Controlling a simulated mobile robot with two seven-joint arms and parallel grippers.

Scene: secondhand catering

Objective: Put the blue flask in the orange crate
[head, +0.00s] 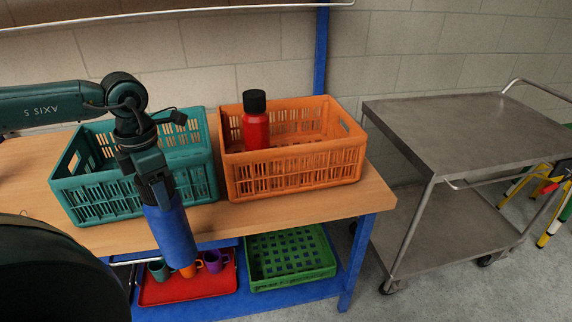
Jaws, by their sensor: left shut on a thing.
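The blue flask (170,234) hangs from my left gripper (157,198), which is shut on its upper end and points down. The flask is tilted slightly and is in front of the table's front edge, before the teal crate. The orange crate (292,176) stands on the wooden table, to the right of the flask and gripper. A red flask with a black cap (256,130) stands upright inside the orange crate, towards its left side. The flask's top is hidden by the gripper. My right gripper is not in view.
A teal crate (190,165) stands left of the orange one on the table (372,196). On the lower shelf are a red tray (190,288) with several cups and a green crate (290,262). A metal trolley (465,130) stands right. The orange crate's right side has room.

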